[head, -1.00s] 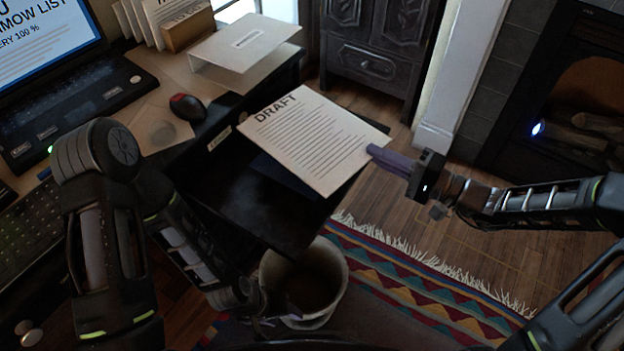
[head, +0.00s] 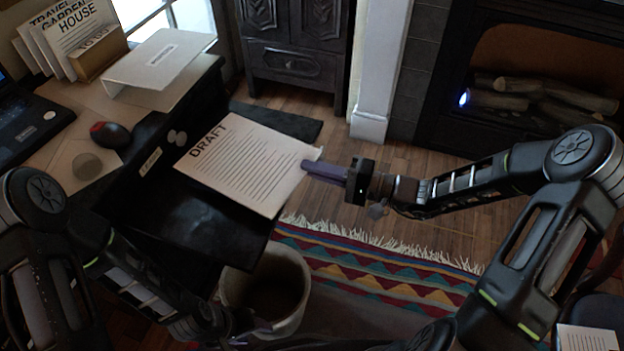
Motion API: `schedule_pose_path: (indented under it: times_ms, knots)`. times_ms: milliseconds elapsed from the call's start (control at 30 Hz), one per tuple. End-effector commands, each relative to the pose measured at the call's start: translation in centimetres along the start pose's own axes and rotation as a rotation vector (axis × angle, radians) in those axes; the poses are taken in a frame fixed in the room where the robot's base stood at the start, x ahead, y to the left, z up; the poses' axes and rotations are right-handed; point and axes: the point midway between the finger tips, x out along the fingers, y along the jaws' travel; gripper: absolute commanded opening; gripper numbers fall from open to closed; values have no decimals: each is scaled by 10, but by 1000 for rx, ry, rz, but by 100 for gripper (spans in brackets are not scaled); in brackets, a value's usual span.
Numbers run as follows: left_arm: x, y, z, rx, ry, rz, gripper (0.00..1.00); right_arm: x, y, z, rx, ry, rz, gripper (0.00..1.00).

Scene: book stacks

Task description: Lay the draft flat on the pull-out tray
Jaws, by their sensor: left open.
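The draft (head: 245,165) is a white printed sheet headed DRAFT, over the black pull-out tray (head: 190,220) below the desk. It looks nearly level; I cannot tell how much of it touches the tray. My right gripper (head: 308,168) is at the sheet's right edge, its purple fingers closed on it near the corner. My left gripper (head: 250,332) is low, by the near side of the waste bin, open and partly hidden by its own arm. Bare black tray shows on the near left and at the far side of the sheet.
The desk holds a mouse (head: 110,135), a white riser (head: 160,62), a file holder (head: 98,58) and part of a laptop (head: 25,115). The bin (head: 290,310) stands under the tray's near end. A striped rug (head: 370,270) and a fireplace (head: 545,60) lie to the right.

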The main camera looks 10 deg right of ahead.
Motion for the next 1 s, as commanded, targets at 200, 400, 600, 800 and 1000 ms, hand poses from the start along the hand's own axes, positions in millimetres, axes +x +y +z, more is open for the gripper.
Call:
schedule_pose_path:
  times_ms: [200, 400, 600, 800, 1000]
  knots:
    - [2, -1, 0, 0, 0, 0, 55, 0, 5, 0, 2, 0, -1, 0]
    - [8, -3, 0, -1, 0, 0, 55, 0, 32, 0, 2, 0, -2, 0]
    - [8, -3, 0, -1, 0, 0, 55, 0, 37, 0, -1, -1, -1, 0]
    - [10, -4, 0, -1, 0, 0, 55, 0, 39, 0, -1, -1, -1, 0]
    - [10, -4, 0, -1, 0, 0, 55, 0, 40, 0, 0, 0, 0, 16]
